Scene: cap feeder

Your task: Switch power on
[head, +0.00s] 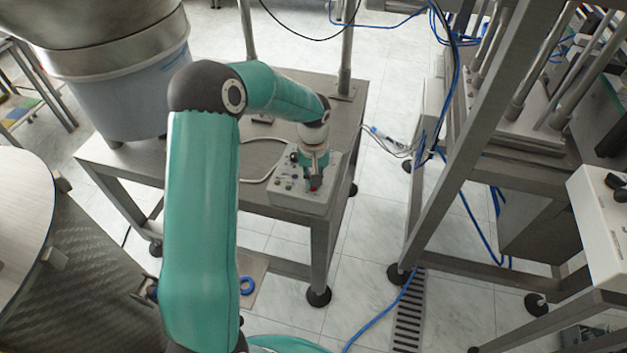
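A pale grey control box (301,198) with several small buttons and knobs stands on the metal table (346,118) in the middle of the view. A red control (315,184) shows on the box, right at my gripper's tip. My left gripper (315,178) is over the box, pointing down, at the end of the teal arm. It is too small to tell whether its fingers are open or shut, or whether they touch the red control. The gripper hides part of the box's top. I cannot tell which control is the power switch. My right gripper is not in view.
A large metal bowl feeder on a bluish drum (125,92) stands at the table's left. A metal frame with vertical rods (525,85) and a white panel box (603,225) stand to the right. Blue cables cross the tiled floor, where there is free room.

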